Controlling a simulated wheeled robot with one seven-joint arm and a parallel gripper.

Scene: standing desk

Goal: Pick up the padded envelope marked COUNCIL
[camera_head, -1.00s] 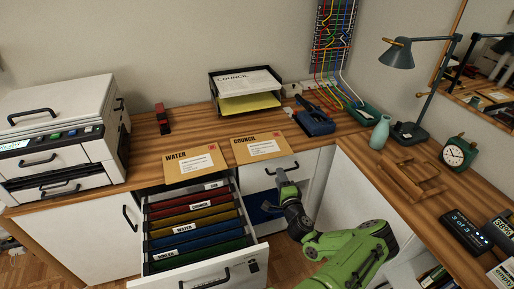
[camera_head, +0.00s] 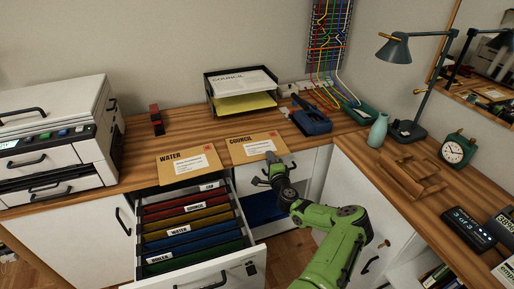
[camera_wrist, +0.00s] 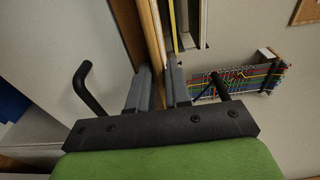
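The tan padded envelope marked COUNCIL (camera_head: 241,154) lies flat at the front edge of the wooden desktop, with a white label and black print. My gripper (camera_head: 272,163) is at its front right edge. In the wrist view my gripper (camera_wrist: 160,76) has its two fingers apart, one on each side of a thin tan edge (camera_wrist: 153,35), which looks like the envelope. I cannot tell whether the fingers touch it. A similar envelope marked WATER (camera_head: 178,174) lies to its left.
An open drawer of coloured hanging files (camera_head: 190,222) juts out below the envelopes. A black paper tray (camera_head: 209,88) stands behind, with a blue hole punch (camera_head: 312,122) to its right. A printer (camera_head: 55,130) stands at left. A drawer handle (camera_wrist: 88,90) is close to my gripper.

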